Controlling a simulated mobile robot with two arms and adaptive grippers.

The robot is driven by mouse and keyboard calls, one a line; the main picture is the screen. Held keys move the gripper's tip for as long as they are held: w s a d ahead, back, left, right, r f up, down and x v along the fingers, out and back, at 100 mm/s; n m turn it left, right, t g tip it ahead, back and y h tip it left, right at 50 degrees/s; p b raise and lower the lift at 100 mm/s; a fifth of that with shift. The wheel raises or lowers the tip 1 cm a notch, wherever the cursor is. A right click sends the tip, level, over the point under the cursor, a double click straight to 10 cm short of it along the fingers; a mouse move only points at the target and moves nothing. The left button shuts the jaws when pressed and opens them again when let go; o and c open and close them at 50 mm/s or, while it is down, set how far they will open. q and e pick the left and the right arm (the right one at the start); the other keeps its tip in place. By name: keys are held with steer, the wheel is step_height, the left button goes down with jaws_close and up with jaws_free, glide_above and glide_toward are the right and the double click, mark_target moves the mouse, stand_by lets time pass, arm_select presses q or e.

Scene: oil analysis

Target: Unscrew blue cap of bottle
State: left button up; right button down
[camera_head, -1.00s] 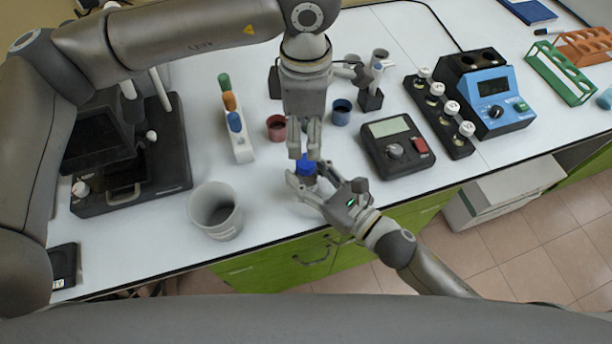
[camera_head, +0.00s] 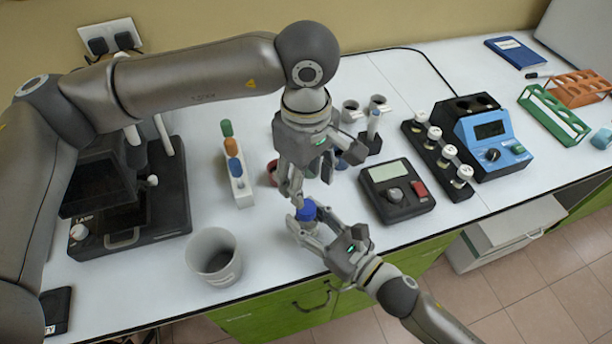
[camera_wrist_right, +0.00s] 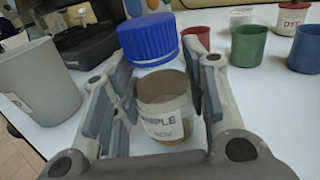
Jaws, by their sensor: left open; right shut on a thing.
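The blue cap (camera_head: 306,211) is at the top of the small labelled sample bottle (camera_wrist_right: 163,108). In the right wrist view the ridged cap (camera_wrist_right: 148,38) appears above and slightly left of the bottle; I cannot tell whether it is still seated. My right gripper (camera_head: 309,224) is shut on the bottle's body from the front right, one finger on each side of it in the right wrist view. My left gripper (camera_head: 309,180) points down from above, open, with its fingertips spread just above and behind the cap. The bottle is mostly hidden in the head view.
A grey beaker (camera_head: 213,262) stands to the left near the front edge. Vials in a black rack (camera_head: 440,160) and a blue device (camera_head: 488,140) are farther right.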

mark_target(306, 207)
arm_select(q)
steer(key=m, duration=0.4)
steer(key=shift+m, duration=0.4)
steer(key=m, duration=0.4)
steer(key=shift+m, duration=0.3)
steer(key=m, duration=0.9)
steer(key=shift+f+m, duration=0.3)
steer(key=shift+f, duration=3.75)
